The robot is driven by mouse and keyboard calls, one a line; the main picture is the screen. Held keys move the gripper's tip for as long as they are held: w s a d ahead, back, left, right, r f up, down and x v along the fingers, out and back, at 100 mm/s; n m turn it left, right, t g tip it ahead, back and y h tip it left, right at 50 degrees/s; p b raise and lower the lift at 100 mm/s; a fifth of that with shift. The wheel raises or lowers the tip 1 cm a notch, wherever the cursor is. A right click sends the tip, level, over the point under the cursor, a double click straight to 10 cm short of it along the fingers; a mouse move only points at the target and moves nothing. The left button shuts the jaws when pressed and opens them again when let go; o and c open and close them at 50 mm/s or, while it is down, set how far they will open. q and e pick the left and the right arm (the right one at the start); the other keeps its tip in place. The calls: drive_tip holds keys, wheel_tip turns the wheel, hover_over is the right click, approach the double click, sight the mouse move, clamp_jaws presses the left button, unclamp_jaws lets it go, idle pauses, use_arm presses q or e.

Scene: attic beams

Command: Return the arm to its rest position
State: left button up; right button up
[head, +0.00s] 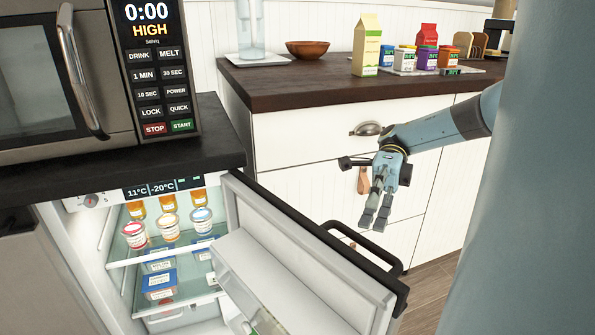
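My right gripper (375,218) hangs in front of the white drawer cabinet, fingers pointing down, beyond the open fridge door. I see no object in it. Its two fingers are close together in this view, and I cannot tell whether they are open or shut. My blue-grey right arm (440,128) comes in from the right. My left gripper is not in view.
The fridge door (310,260) stands open with its black handle (365,250) below my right gripper. Jars and boxes fill the fridge shelves. A microwave (75,85) stands at left. The dark countertop (300,90) holds a bowl (307,50), cartons and jars.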

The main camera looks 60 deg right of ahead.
idle(0.5)
drive_tip(key=w+a+f+m+t+h, duration=0.1)
drive_tip(key=w+f+m+t+h, duration=0.55)
drive_tip(key=f+m+t, duration=0.65)
wheel_tip(320, 180, down, 16)
drive_tip(key=s+d+m+h, duration=0.1)
drive_tip(key=s+m+h, duration=0.1)
drive_tip(key=m+h, duration=0.75)
drive_tip(key=s+a+f+m+g+h, duration=0.1)
drive_tip(key=s+a+f+m+g, duration=0.45)
drive_tip(key=s+f+m, duration=0.4)
drive_tip(key=s+a+f+m+g, duration=0.1)
drive_tip(key=s+a+f+g, duration=0.2)
drive_tip(key=s+a, duration=0.3)
drive_tip(key=s+a+f+m+g+p, duration=0.1)
drive_tip(key=s+a+f+m+g, duration=0.1)
drive_tip(key=s+a, duration=0.4)
drive_tip(key=s+f+g, duration=0.1)
drive_tip(key=s+f, duration=0.1)
drive_tip(key=s, duration=0.1)
